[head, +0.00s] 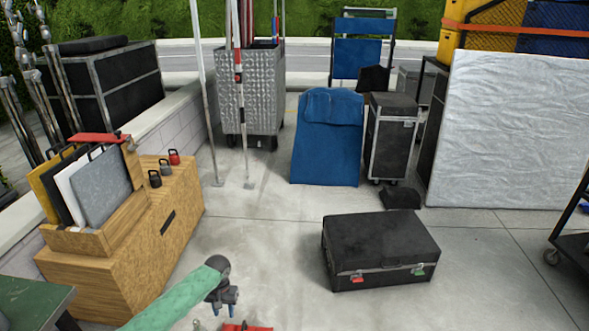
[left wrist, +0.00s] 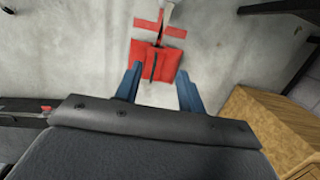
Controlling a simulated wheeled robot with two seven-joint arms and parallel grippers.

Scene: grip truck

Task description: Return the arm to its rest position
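My left arm, in a green sleeve (head: 178,300), reaches in from the bottom of the head view. Its gripper (head: 223,301) points down over the concrete floor, left of the black case. In the left wrist view the two blue fingers of the gripper (left wrist: 159,72) stand apart, with nothing seen held between them. A red object (left wrist: 158,58) shows beyond the fingertips against the floor. A red thing also shows at the bottom edge of the head view (head: 246,327), mostly cut off. My right gripper is not in view.
A black case (head: 380,250) lies on the floor to the right. A wooden cabinet (head: 150,225) with bags and small weights stands at left, a green-topped table (head: 30,300) at lower left. A dark cart (head: 575,235) is at the right edge. Floor between cabinet and case is clear.

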